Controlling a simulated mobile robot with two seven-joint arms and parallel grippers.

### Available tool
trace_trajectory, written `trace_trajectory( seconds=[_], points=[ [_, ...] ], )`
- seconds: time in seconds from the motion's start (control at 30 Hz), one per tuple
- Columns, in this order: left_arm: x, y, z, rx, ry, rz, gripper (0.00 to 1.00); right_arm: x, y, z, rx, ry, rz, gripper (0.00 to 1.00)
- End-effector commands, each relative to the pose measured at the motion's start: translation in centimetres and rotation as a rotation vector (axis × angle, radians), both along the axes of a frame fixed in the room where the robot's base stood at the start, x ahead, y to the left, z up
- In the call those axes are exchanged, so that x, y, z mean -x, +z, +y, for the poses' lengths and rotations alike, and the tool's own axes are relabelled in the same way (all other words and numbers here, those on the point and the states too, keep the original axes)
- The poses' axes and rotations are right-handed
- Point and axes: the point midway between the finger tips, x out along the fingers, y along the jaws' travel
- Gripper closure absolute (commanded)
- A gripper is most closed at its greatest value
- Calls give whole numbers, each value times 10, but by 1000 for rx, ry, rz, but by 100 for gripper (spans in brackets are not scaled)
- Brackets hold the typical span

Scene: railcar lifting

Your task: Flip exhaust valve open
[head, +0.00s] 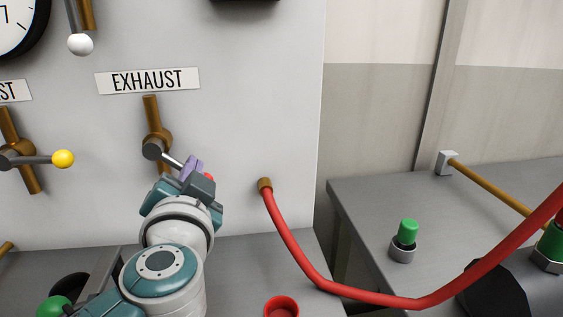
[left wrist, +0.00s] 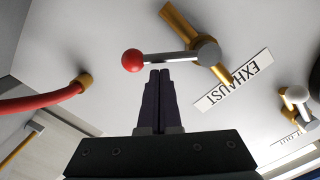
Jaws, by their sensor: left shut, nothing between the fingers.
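The exhaust valve (head: 152,149) is a grey hub on a brass pipe under the EXHAUST label (head: 148,80) on the white panel. Its grey lever points right and slightly down. Its red ball end (head: 209,176) is mostly hidden behind my left gripper (head: 191,166). In the left wrist view the red ball (left wrist: 132,60) and the lever (left wrist: 172,57) show clearly. My left gripper (left wrist: 160,72) is shut and empty there, its fingertips close to the lever between ball and hub. I cannot tell if they touch it. My right gripper is not in view.
A yellow-ball valve (head: 62,158) is on the left, with a white-ball lever (head: 80,44) above. A red hose (head: 330,287) runs from the panel to the right. A green button (head: 407,232) stands on the grey right bench. A red cup-like part (head: 282,307) is low in front.

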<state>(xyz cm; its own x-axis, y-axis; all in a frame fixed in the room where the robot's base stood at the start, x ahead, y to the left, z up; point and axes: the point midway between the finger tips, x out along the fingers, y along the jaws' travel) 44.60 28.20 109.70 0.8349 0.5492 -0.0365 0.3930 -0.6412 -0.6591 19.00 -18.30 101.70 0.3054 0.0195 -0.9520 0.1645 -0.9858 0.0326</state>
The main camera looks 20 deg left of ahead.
Motion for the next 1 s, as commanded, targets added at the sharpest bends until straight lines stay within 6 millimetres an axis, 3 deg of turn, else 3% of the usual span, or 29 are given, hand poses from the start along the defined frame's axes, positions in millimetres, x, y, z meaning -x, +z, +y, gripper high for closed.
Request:
trace_trajectory(
  seconds=[1.0],
  points=[
    [3, -9, 4, -159, 0, 101, 100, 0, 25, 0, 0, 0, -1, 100]
  ],
)
